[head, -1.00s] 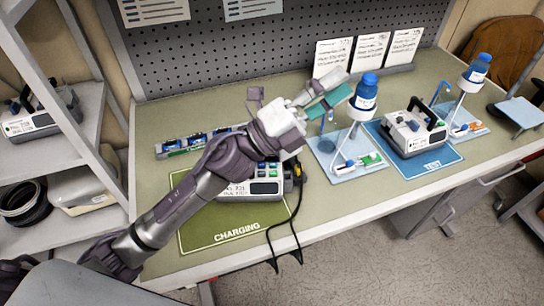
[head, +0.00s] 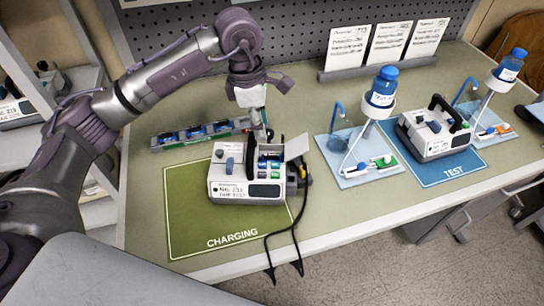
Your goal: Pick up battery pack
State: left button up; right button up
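Several blue-topped battery packs (head: 194,132) sit in a long, low rack (head: 160,146) behind the charging mat. My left gripper (head: 262,128) points down at the rack's right end, just behind the pump. Its white housing hides most of the fingers, so I cannot see how far apart they are or whether they touch a pack. An infusion pump (head: 245,190) stands on the green CHARGING mat (head: 190,222). A pale flap stands out at its upper right, beside blue and green parts. My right gripper is out of view.
A black cable (head: 270,240) hangs from the pump over the table's front edge. To the right are a blue tray (head: 345,180) with a bottle stand, and another pump (head: 432,135) on the blue TEST mat (head: 450,172). A pegboard stands behind.

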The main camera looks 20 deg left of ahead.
pick_arm(q)
send_over(271, 155)
jog(key=a, duration=0.2)
jog(key=f, duration=0.4)
jog(key=shift+d+f+p, duration=0.25)
jog(key=shift+p, duration=0.15)
jog(key=shift+d+f, duration=0.1)
jog(key=shift+f, duration=0.1)
jog(key=f+p, duration=0.1)
jog(key=f, duration=0.1)
jog(key=d+f+p, duration=0.1)
jog(key=f, duration=0.1)
jog(key=shift+d+f, duration=0.1)
jog(key=shift+f, duration=0.3)
grip_shut()
